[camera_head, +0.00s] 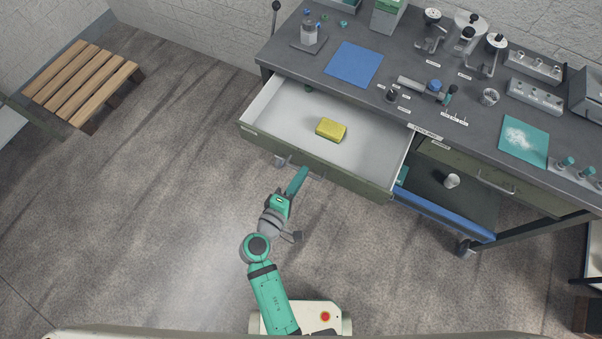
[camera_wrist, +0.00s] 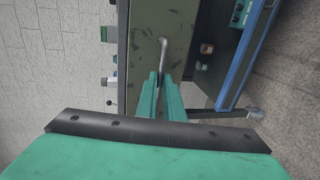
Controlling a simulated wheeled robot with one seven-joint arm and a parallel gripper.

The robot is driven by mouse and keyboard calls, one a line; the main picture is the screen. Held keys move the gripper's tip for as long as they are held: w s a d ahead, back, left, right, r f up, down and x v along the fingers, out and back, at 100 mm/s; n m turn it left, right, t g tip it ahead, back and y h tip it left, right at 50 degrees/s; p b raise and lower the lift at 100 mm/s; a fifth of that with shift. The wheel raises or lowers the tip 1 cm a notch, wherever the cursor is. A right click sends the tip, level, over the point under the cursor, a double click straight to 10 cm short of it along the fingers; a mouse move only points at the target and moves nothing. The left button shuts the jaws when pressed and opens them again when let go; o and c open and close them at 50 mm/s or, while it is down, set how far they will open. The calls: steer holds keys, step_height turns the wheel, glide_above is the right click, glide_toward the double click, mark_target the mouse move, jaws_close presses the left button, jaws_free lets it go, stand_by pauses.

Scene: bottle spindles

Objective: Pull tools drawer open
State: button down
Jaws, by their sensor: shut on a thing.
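The tools drawer (camera_head: 284,103) stands pulled out of the left side of the workbench in the head view. Its inside is light grey and its front is olive green; the front also shows in the wrist view (camera_wrist: 143,45). A yellow sponge (camera_head: 331,129) lies inside it. My gripper (camera_head: 300,176) is at the middle of the drawer front. In the wrist view its two green fingers (camera_wrist: 160,85) are shut around the metal bar handle (camera_wrist: 164,47). The part of the handle between the fingers is hidden.
The workbench top (camera_head: 385,70) carries a blue mat (camera_head: 354,64), clamps and other tools. A closed drawer (camera_head: 490,178) and a blue-edged lower shelf (camera_head: 445,215) are to the right. A wooden bench (camera_head: 80,85) stands far left. The floor left of my arm is clear.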

steer(key=shift+a, duration=0.3)
steer(key=c, duration=2)
jaws_free()
steer(key=shift+c, duration=0.2)
steer(key=shift+o, duration=0.7)
steer(key=shift+d, duration=0.15)
steer(key=v, duration=1)
steer(key=shift+s, duration=0.4)
